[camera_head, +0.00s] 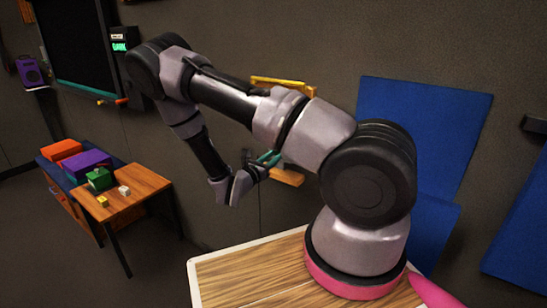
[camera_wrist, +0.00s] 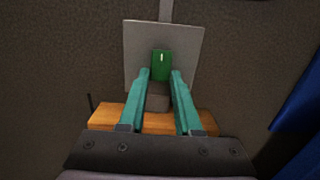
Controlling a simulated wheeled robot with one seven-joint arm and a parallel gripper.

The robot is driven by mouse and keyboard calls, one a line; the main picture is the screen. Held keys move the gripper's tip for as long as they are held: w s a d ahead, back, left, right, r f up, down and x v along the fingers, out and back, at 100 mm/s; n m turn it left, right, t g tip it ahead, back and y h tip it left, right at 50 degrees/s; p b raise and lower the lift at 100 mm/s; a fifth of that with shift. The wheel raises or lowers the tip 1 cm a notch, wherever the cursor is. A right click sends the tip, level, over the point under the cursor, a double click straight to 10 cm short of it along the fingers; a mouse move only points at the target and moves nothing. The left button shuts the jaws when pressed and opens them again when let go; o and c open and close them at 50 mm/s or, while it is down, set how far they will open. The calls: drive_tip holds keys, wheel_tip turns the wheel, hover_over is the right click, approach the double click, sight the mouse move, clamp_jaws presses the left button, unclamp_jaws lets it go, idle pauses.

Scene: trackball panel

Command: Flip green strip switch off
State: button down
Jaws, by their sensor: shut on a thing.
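The green switch (camera_wrist: 162,65) sits on a light grey plate (camera_wrist: 190,45) on the dark wall in the wrist view, with a small pale mark near its top. My gripper (camera_wrist: 161,74) has its two teal fingertips on either side of the switch's lower part, shut on it. A grey block (camera_wrist: 157,103) shows below the switch, between the fingers. In the head view my gripper (camera_head: 269,158) is at the wall, and the switch cannot be made out there. I cannot tell the switch's on or off position.
A wooden ledge (camera_wrist: 110,115) juts out below the plate; it also shows in the head view (camera_head: 287,178). A yellow piece (camera_head: 283,84) is on the wall behind my arm. Blue panels (camera_head: 430,120) stand to the right. A low table (camera_head: 137,193) with blocks is at left.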

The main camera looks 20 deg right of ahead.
drive_tip(key=shift+w+d+f+t+h, duration=0.1)
drive_tip(key=shift+f+t+h, duration=0.15)
drive_tip(key=shift+t+h, duration=0.4)
drive_tip(key=shift+w+d+f+t+h, duration=0.1)
drive_tip(key=shift+f+t+h, duration=0.1)
drive_tip(key=shift+t+h, duration=0.4)
drive_tip(key=c, duration=0.6)
unclamp_jaws()
drive_tip(key=v, duration=1.1)
drive_tip(key=shift+w+g+h, duration=0.1)
drive_tip(key=shift+g+h, duration=0.15)
drive_tip(key=shift+g, duration=0.1)
